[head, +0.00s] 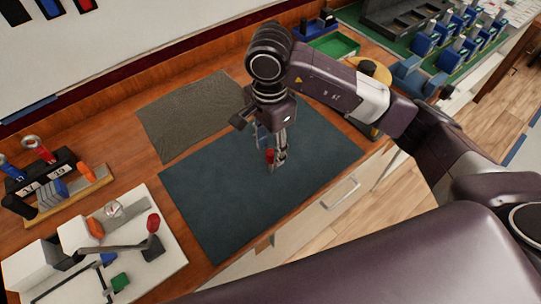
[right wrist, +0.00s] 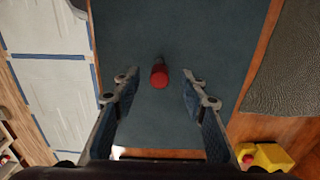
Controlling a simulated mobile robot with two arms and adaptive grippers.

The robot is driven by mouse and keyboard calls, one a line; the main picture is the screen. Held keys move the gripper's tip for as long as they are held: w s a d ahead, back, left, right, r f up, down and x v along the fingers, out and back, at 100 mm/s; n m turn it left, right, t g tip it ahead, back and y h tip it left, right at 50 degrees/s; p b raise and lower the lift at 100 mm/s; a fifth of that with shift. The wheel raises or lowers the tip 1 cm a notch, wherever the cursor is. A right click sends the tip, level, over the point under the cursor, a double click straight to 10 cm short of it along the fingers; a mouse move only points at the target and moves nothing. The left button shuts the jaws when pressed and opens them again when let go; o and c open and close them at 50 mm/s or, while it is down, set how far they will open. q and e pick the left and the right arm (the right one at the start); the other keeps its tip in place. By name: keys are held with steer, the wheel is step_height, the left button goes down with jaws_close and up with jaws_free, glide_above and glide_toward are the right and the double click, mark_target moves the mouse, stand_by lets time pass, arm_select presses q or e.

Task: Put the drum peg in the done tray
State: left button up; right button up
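A small red-topped peg (head: 269,155), which looks like the drum peg, is on the dark teal mat (head: 225,205) in the head view. It also shows in the right wrist view (right wrist: 159,76), ahead of the fingertips and between their lines. My right gripper (head: 277,160) points down over the mat close to the peg. In the right wrist view the right gripper (right wrist: 158,82) is open, its fingers apart with nothing held. A green tray (head: 336,45) lies at the back; I cannot tell whether it is the done tray. My left gripper is not in view.
A grey mat (head: 190,115) lies left of the teal one. A white board with a lever (head: 150,246) and a tool rack (head: 62,190) stand at the left. Blue breaker-like blocks (head: 425,42) fill the back right. Most of the teal mat is clear.

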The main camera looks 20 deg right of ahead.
mark_target(271, 160)
step_height(271, 160, down, 5)
steer(key=shift+s+d+r+p, duration=0.1)
steer(key=shift+r+p, duration=0.05)
steer(key=shift+p, duration=1.1)
steer(key=shift+f, duration=0.35)
steer(key=shift+c, duration=0.6)
jaws_close()
